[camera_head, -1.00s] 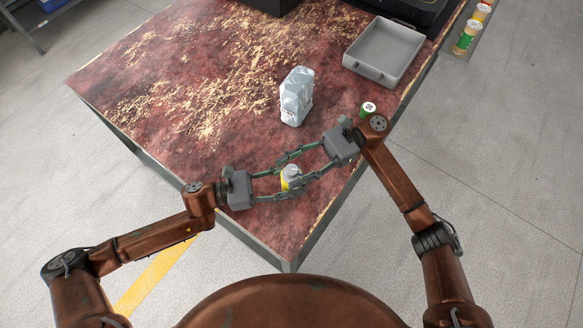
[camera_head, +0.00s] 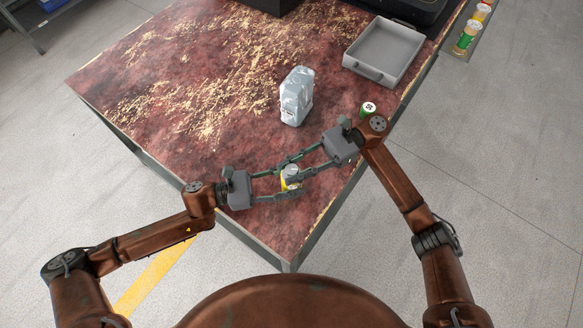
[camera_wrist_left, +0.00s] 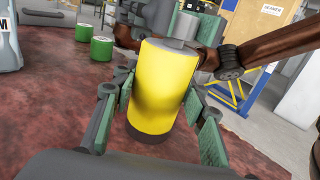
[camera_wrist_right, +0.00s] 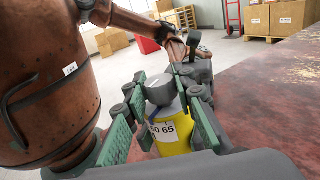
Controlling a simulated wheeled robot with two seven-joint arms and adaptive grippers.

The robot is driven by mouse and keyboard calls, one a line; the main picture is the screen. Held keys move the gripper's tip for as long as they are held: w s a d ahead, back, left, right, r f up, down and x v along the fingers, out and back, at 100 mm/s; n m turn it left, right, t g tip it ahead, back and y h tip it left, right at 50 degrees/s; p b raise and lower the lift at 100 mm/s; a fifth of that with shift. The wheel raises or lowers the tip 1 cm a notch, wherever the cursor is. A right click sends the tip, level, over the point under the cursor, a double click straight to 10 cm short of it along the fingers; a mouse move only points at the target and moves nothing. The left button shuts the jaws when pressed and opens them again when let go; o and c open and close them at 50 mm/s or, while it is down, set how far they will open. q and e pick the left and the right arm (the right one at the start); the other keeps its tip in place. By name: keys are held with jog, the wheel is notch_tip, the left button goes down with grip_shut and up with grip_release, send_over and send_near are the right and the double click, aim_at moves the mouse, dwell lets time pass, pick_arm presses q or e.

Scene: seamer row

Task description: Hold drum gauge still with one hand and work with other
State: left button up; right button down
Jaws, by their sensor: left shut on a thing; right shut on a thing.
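The drum gauge is a yellow cylinder (camera_head: 290,183) with a grey upper part and knob, upright near the table's front corner. My left gripper (camera_head: 291,184) comes from the left and is shut on its yellow body, which fills the middle of the left wrist view (camera_wrist_left: 164,88). My right gripper (camera_head: 287,172) comes from the upper right and is shut on the gauge's grey top. The fingers partly hide the gauge in the head view.
A silver pouch (camera_head: 296,97) stands behind the grippers. A green can with a white top (camera_head: 368,108) stands close beside my right wrist. A grey tray (camera_head: 361,68) lies farther back. More cans (camera_head: 466,38) stand off the right edge. The table's left part is clear.

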jog(key=shift+t, duration=0.3)
pick_arm(q)
jog(key=shift+s, duration=0.1)
pick_arm(e)
jog(key=shift+s+m+t+y, duration=0.1)
jog(key=shift+m+t+y, duration=0.7)
jog(key=shift+m+t, duration=0.65)
jog(key=shift+m+t+y, duration=0.3)
jog(key=shift+m+t, duration=1.15)
jog(key=shift+t, duration=1.4)
jog(key=c, duration=1.6)
grip_release()
jog(key=d, duration=1.2)
